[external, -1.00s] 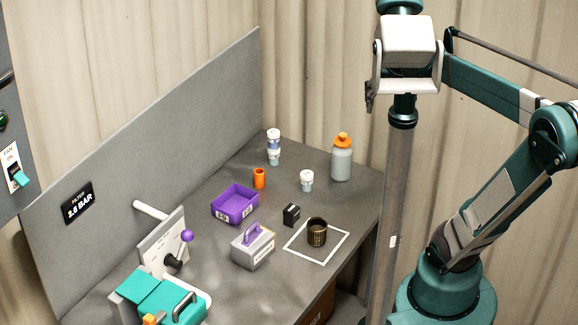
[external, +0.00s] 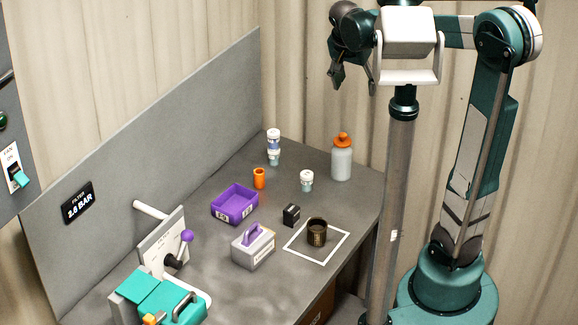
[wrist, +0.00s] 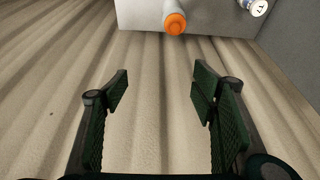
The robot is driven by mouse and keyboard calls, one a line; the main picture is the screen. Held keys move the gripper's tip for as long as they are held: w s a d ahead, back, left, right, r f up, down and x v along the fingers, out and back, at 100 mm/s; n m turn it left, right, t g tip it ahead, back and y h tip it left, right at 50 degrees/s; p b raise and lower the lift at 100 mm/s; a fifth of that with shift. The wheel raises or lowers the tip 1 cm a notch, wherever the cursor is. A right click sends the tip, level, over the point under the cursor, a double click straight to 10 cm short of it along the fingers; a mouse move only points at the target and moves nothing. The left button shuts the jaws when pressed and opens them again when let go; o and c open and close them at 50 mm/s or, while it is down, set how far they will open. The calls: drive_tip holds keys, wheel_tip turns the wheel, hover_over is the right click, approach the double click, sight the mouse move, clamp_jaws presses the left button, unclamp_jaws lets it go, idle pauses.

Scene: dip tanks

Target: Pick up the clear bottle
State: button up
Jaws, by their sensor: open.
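The clear bottle (external: 341,162) has a greyish translucent body and an orange cap. It stands upright at the back right of the grey table. In the wrist view its orange cap (wrist: 175,23) shows at the top, beyond the fingertips, with part of the body cut off by the frame edge. My gripper (external: 352,84) is high in the air, above the bottle's level and apart from it. In the wrist view my gripper (wrist: 162,84) has its two dark padded fingers spread wide with nothing between them.
Near the bottle stand a small white-lidded jar (external: 306,181), stacked white-lidded jars (external: 274,148) and an orange cup (external: 259,178). A grey post (external: 392,200) rises beside the table's right edge.

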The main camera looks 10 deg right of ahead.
sight(340, 142)
drive_tip(key=w+a+f+m, duration=0.2)
drive_tip(key=w+a, duration=0.1)
drive_tip(key=w, duration=0.1)
drive_tip(key=shift+h, duration=0.4)
drive_tip(key=f, duration=2.2)
drive_tip(key=shift+d+f, duration=0.2)
drive_tip(key=shift+x, duration=1.3)
drive_tip(key=shift+d+p+x, duration=0.15)
drive_tip(key=shift+x, duration=1.15)
drive_tip(key=shift+d+p+x, duration=0.1)
drive_tip(key=shift+p+x, duration=0.05)
drive_tip(key=shift+x, duration=1.15)
drive_tip(key=shift+r, duration=0.1)
drive_tip(key=shift+c, duration=0.5)
drive_tip(key=c, duration=1.2)
